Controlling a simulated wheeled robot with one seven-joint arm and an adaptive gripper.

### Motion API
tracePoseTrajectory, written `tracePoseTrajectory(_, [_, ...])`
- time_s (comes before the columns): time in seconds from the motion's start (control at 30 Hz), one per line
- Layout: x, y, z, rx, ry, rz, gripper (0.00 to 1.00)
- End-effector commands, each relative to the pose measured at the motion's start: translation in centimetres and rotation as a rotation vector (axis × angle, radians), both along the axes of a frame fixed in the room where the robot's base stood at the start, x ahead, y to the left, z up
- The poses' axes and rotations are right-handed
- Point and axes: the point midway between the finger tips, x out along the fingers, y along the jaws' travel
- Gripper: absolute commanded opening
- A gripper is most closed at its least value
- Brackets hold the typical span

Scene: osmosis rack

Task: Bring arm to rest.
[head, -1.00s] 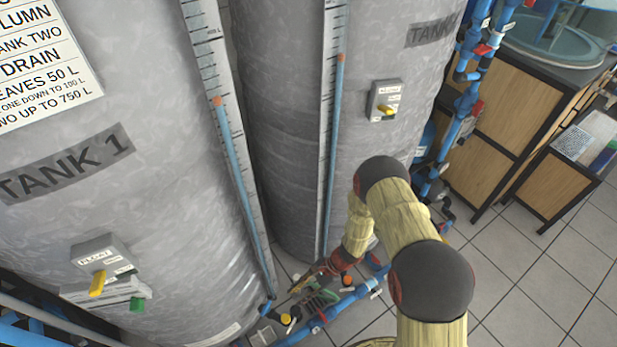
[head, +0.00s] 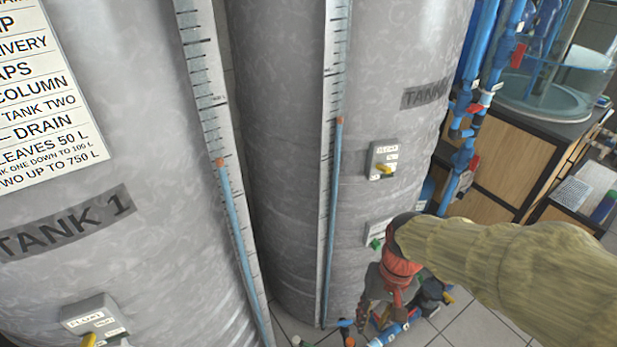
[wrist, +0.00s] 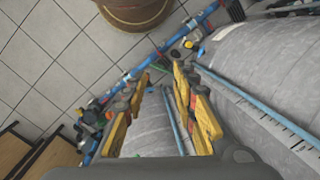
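My arm (head: 500,260) reaches in from the right edge of the head view, covered in a yellow, wood-like skin. My gripper (head: 378,292) hangs at its end, pointing down in front of the second tank's lower right side. In the wrist view my gripper (wrist: 160,78) shows two yellow-orange fingers spread apart, with nothing between them. Grey tank surface, blue pipework and floor tiles show beyond the fingers. From the head view I cannot tell the finger opening.
Tank 1 (head: 130,250) fills the left, and the second tank (head: 270,130) stands behind my gripper. Boxes with yellow knobs (head: 383,162) stick out from the tanks. Blue pipes (head: 465,130) run at right beside wooden cabinets (head: 505,165). Tiled floor (wrist: 45,75) is open in places.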

Motion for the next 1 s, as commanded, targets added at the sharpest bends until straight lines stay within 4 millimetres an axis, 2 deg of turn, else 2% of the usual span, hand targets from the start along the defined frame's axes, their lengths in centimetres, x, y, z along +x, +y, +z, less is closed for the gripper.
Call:
tracePoseTrajectory(0.03, [-0.5, -0.8, 1.6, -0.020, -0.051, 0.018, 0.28])
tracePoseTrajectory(0.23, [-2.4, -3.4, 7.1, -0.094, -0.242, 0.060, 0.28])
tracePoseTrajectory(0.53, [-3.8, -4.3, 15.0, -0.112, -0.526, 0.033, 0.28])
tracePoseTrajectory(0.7, [-4.2, -4.5, 16.7, -0.114, -0.585, 0.022, 0.28])
tracePoseTrajectory(1.0, [-4.2, -4.6, 16.8, -0.115, -0.590, 0.017, 0.28])
